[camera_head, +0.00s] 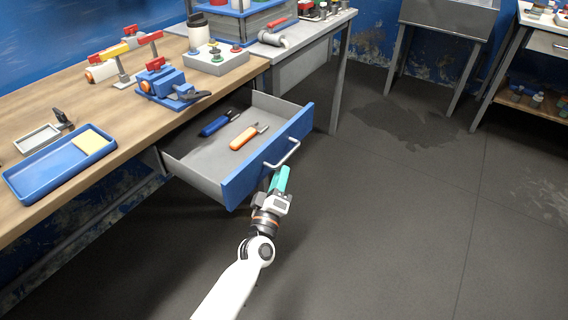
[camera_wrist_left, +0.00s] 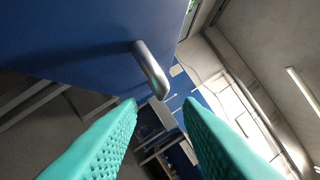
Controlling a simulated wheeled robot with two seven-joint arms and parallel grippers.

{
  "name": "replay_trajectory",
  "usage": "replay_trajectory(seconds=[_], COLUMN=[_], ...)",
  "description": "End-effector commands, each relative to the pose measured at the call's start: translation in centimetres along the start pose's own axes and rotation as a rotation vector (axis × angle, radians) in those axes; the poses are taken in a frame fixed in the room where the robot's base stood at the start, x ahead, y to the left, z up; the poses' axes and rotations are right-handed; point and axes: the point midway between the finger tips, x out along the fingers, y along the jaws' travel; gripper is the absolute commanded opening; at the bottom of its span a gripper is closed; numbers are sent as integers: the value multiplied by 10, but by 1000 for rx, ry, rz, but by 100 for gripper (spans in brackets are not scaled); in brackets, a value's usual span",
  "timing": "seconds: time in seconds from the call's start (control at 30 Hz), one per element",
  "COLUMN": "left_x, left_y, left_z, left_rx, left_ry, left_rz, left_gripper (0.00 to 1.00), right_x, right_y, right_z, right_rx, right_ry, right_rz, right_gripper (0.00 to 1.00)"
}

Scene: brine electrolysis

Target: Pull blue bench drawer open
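The blue-fronted drawer (camera_head: 262,160) stands pulled out from under the wooden bench, its grey inside showing. A blue-handled tool (camera_head: 216,124) and an orange-handled tool (camera_head: 246,138) lie in it. The metal bar handle (camera_head: 284,154) is on the blue front. My left gripper (camera_head: 280,180), with teal fingers, is just below the handle in the head view. In the left wrist view its fingers (camera_wrist_left: 160,104) are spread apart, with the handle (camera_wrist_left: 150,68) near the gap between the tips. I see no finger closed on the handle. My right gripper is not in view.
On the wooden bench top (camera_head: 90,110) are a blue tray (camera_head: 50,178) with a yellow pad, a blue vise (camera_head: 168,84) and several other items. A grey bench (camera_head: 335,22) stands behind the drawer. The dark floor (camera_head: 400,220) to the right is clear.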

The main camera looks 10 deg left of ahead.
Motion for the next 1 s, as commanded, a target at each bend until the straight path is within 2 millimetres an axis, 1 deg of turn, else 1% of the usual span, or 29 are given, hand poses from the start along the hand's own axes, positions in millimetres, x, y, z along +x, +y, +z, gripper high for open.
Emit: replay_trajectory(seconds=[0.03,0.1,0.2,0.33,0.5,1.0], left_x=[-13,-27,-44,-58,-64,-64], left_y=[1,1,1,1,0,2], left_z=[0,0,0,0,0,-2], left_rx=[1,0,-1,1,0,7], left_ry=[2,1,1,0,-1,8], left_rz=[2,2,2,1,0,7], left_gripper=[33,33,33,33,33,33], right_x=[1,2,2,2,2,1], right_y=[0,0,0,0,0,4], right_z=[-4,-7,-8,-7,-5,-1], right_rx=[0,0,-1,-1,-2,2], right_ry=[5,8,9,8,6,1], right_rz=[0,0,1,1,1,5], right_gripper=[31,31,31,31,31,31])
